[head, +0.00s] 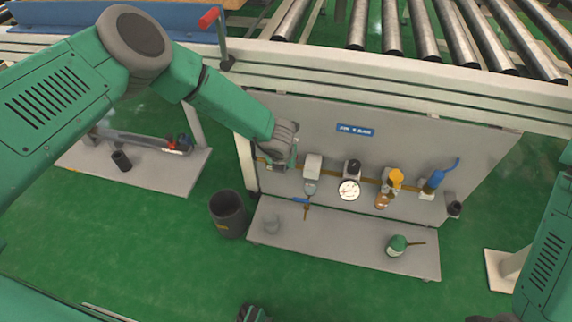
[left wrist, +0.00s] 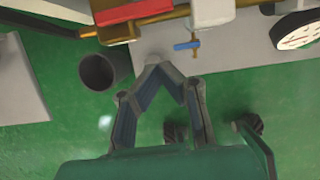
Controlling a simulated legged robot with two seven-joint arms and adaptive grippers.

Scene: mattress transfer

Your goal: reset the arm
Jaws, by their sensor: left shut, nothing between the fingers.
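My left arm comes in from the left in the head view, with its gripper (head: 278,164) in front of the left end of the grey panel's pipe. In the left wrist view the two fingers of the left gripper (left wrist: 158,68) come together at their tips, with nothing between them. The tips are over the green floor, close to the shelf edge in the picture. Part of my right arm (head: 548,262) shows at the right edge of the head view; its gripper is out of sight.
A grey panel (head: 440,140) carries a pipe with a round gauge (head: 349,190) and a blue-handled valve (head: 433,182). Its low shelf (head: 340,238) holds a green-topped item (head: 397,243). A dark bin (head: 228,214) stands left. A roller conveyor (head: 392,28) runs above; green floor is open.

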